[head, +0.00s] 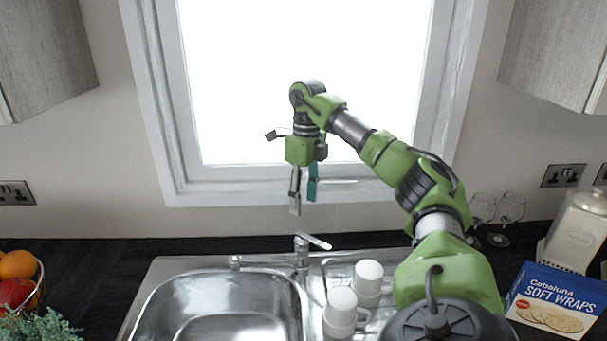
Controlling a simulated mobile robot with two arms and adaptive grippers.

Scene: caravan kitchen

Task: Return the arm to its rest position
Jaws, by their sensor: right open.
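My right arm, green and grey, comes in from the lower right of the head view and reaches up in front of the window. Its gripper (303,195) points down and is open and empty, with a gap between its fingers. It hangs above the sink's tap (301,250) as seen here, in front of the window sill. It touches nothing that I can see. My left gripper is not in view.
Below are a steel sink (146,292), white mugs (341,306) on the drainer, and wine glasses (508,211). A Soft Wraps box (552,300) and white canister (577,232) stand right. A fruit basket (40,284) is left. Wall cupboards (45,55) flank the window (250,80).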

